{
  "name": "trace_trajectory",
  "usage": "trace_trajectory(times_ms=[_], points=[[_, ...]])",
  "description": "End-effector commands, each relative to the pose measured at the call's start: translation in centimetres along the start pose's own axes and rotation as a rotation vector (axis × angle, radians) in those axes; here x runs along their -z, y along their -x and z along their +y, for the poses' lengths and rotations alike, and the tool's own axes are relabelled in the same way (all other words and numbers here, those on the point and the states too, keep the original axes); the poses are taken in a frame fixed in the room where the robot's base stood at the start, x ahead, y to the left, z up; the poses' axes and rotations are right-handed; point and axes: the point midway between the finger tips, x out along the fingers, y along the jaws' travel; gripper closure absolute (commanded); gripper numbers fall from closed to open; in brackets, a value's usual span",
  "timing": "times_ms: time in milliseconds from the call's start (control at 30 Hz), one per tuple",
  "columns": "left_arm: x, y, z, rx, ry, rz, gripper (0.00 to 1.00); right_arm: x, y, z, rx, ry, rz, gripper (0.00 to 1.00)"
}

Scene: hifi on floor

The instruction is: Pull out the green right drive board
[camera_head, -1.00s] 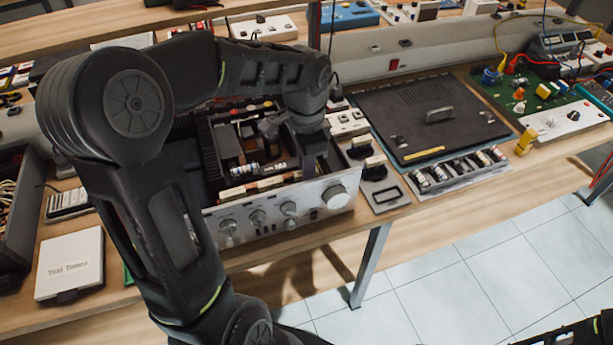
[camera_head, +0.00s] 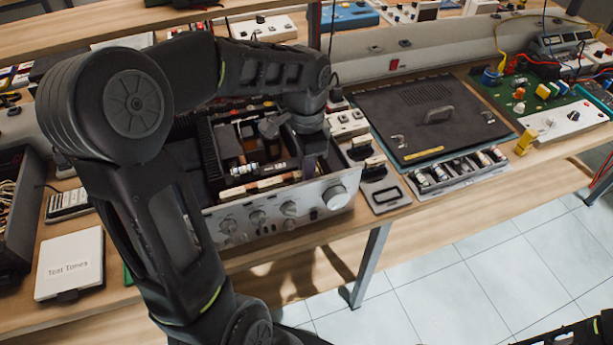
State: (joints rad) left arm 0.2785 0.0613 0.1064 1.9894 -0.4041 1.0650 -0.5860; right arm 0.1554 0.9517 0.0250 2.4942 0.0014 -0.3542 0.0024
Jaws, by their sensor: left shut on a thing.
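The open hifi amplifier (camera_head: 235,222) stands on the bench with its silver knob panel facing the front edge. My left arm reaches over it from the left. My left gripper (camera_head: 309,168) points down into the right part of the open case, behind the large knob. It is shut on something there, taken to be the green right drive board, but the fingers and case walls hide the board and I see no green. My right gripper is not in view; only a dark piece of my arm shows at the bottom right corner.
A black cover panel with a handle (camera_head: 437,115) lies right of the case. A tray of small parts (camera_head: 457,170) and a black-handled holder (camera_head: 384,194) sit near the front edge. A white "Test Tones" box (camera_head: 69,262) lies left.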

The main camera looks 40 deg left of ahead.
Motion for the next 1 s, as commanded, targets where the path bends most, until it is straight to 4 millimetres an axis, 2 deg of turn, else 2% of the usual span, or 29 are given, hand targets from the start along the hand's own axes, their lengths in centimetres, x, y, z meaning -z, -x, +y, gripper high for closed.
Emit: trace_trajectory(times_ms=[533,1000], points=[[0.0,0.4,0.0,0.001,0.000,0.000,1.00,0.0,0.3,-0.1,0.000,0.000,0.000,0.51],[0.0,3.3,0.0,0.000,0.000,0.000,1.00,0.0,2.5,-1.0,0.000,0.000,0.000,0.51]])
